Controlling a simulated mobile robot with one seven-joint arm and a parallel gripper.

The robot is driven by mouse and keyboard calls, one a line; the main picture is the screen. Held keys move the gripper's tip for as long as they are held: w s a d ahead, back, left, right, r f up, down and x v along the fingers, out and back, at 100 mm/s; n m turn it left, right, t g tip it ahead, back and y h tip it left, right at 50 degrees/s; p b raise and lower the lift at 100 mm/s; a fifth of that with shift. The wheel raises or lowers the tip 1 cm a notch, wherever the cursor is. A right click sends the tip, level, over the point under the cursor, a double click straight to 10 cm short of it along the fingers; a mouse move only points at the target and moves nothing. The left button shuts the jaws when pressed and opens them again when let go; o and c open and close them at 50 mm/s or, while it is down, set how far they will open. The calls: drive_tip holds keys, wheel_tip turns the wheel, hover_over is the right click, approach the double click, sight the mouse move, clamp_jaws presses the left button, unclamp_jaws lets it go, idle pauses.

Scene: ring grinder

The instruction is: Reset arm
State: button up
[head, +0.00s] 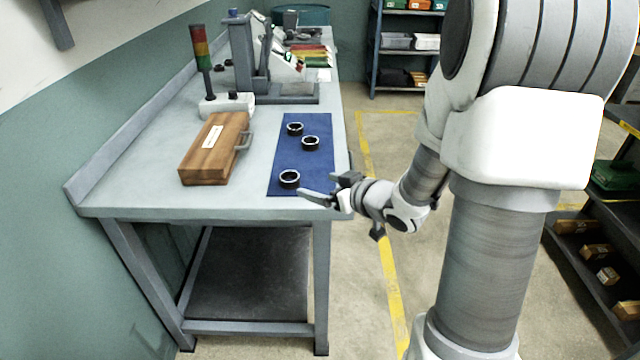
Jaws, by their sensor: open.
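My gripper (318,187) is open and empty. It is at the near right corner of the workbench, by the right edge of the blue mat (318,160), with its fingers pointing left. My arm folds down from the right side of the head view to reach there. The nearest black ring (289,179) sits on the mat to the left of my fingertips, apart from them. A second ring (310,143) and a third ring (295,128) lie farther back on the mat.
A wooden case (210,150) stands left of the mat on the workbench (130,190). Behind it are a signal light (201,50) and a grey press (243,60). Shelves (405,45) stand at the back, and a dark rack (590,255) at the right. Floor beside the bench is clear.

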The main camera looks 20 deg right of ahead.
drive_tip(key=s+d+r+m+g+h+p, duration=0.1)
drive_tip(key=s+r+m+h+p, duration=0.15)
drive_tip(key=r, duration=0.55)
drive_tip(key=s+d+r+m+g+h+p, duration=0.1)
drive_tip(key=s+r+h+p, duration=0.25)
drive_tip(key=r, duration=0.45)
drive_tip(key=s+a+r+g+p, duration=0.2)
drive_tip(key=s+a, duration=0.1)
drive_tip(key=s, duration=0.6)
drive_tip(key=s+a+r+g+y+p, duration=0.1)
drive_tip(key=s+a+r+g+p, duration=0.1)
drive_tip(key=s, duration=0.8)
drive_tip(key=shift+a+r+m+g, duration=0.35)
drive_tip(key=shift+a+r+g, duration=0.15)
drive_tip(key=shift+a, duration=0.65)
